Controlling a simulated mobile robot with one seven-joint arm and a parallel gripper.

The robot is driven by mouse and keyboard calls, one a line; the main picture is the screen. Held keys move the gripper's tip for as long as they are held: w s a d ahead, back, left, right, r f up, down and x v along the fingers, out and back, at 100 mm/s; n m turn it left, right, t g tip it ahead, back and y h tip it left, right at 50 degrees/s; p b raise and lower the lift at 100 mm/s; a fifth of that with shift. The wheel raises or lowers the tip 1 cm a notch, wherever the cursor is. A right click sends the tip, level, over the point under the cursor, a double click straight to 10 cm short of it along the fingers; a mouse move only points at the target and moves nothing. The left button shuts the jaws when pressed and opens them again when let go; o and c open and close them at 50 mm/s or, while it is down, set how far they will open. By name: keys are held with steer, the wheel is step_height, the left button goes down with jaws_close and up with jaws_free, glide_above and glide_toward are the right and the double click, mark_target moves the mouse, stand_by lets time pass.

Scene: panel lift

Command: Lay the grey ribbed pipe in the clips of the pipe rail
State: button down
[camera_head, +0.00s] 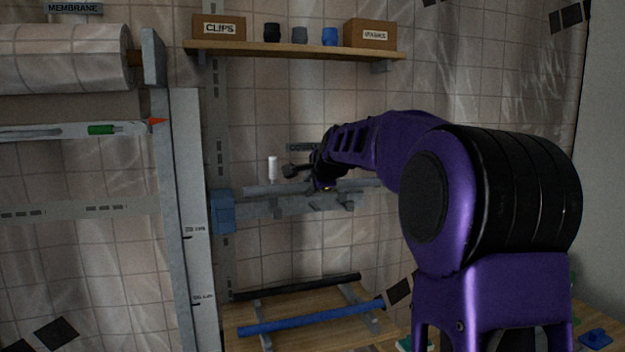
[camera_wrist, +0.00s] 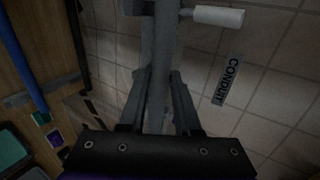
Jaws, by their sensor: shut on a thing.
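The grey ribbed pipe (camera_head: 262,189) lies roughly level in the head view, just above or against the front of the grey pipe rail (camera_head: 262,207). My gripper (camera_head: 322,182) is shut on it near its middle, and my wrist hides part of it. In the wrist view the pipe (camera_wrist: 160,62) runs up the picture between the fingers of my gripper (camera_wrist: 157,95). Grey clip-like blocks show along the rail. I cannot tell whether the pipe sits in the clips.
A white cylinder (camera_head: 272,168) stands out just above the pipe's left part. A blue box (camera_head: 222,212) is at the rail's left end. A black pipe (camera_head: 297,287) and a blue pipe (camera_head: 310,318) lie on a rack below. A shelf (camera_head: 290,49) with boxes is above.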

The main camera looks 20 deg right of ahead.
steer(key=shift+w+f+p, duration=0.1)
steer(key=shift+w+p, duration=1)
steer(key=shift+w, duration=0.45)
steer(key=shift+w+f+b, duration=0.3)
steer(key=shift+f+b, duration=0.1)
steer(key=shift+f, duration=0.5)
steer(key=shift+w+f+b, duration=0.35)
steer(key=shift+f+b, duration=0.1)
steer(key=shift+f, duration=0.4)
steer(key=shift+w+f+b, duration=0.3)
steer(key=shift+f+b, duration=0.1)
steer(key=shift+f, duration=0.5)
steer(key=c, duration=0.5)
jaws_free()
steer(key=shift+c, duration=0.2)
